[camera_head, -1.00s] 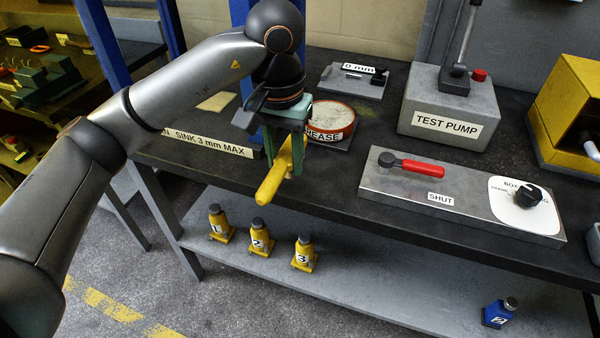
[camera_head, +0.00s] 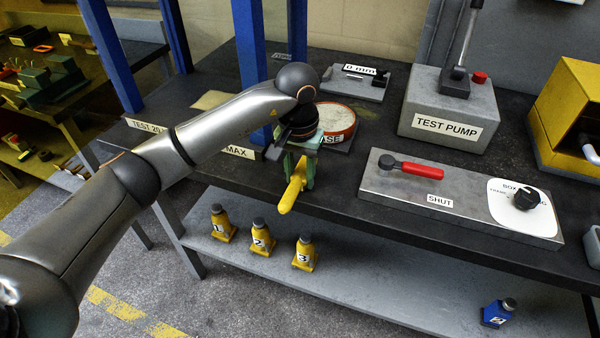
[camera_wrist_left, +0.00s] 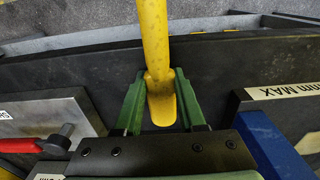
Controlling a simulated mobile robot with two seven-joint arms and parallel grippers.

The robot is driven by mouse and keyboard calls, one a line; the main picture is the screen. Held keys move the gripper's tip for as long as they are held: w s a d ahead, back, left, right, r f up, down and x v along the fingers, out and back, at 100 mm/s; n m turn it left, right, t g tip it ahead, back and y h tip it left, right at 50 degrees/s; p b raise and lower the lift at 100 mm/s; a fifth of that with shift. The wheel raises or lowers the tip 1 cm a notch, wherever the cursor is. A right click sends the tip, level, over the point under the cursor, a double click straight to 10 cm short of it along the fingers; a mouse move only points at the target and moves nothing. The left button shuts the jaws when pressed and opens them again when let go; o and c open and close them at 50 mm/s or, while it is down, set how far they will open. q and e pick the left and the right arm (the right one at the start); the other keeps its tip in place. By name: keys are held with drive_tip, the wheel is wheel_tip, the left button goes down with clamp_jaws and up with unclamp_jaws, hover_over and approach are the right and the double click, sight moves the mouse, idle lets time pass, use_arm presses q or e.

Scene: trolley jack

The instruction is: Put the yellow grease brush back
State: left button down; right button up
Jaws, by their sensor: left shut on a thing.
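The yellow grease brush (camera_head: 293,188) is in my left gripper (camera_head: 299,178), over the front edge of the dark bench top. Its yellow handle points toward the camera and down in the head view. In the left wrist view the brush (camera_wrist_left: 156,50) runs between the green fingers of the left gripper (camera_wrist_left: 159,100), which are shut on it. My right gripper is not in view.
Right of the brush lies a metal plate (camera_head: 460,213) with a red-handled lever (camera_head: 422,171). The test pump (camera_head: 447,118) stands behind it. A blue post (camera_head: 250,50) rises close to my left arm. Small numbered yellow bottles (camera_head: 262,238) stand on the lower shelf.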

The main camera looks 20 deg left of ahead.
sight(299, 177)
use_arm(q)
drive_tip(key=shift+f, duration=0.2)
drive_tip(key=c, duration=0.5)
unclamp_jaws()
drive_tip(key=shift+r, duration=0.45)
wheel_tip(299, 177, up, 12)
drive_tip(key=shift+s+f+b, duration=0.25)
drive_tip(key=shift+s+b, duration=0.05)
drive_tip(key=shift+s, duration=0.05)
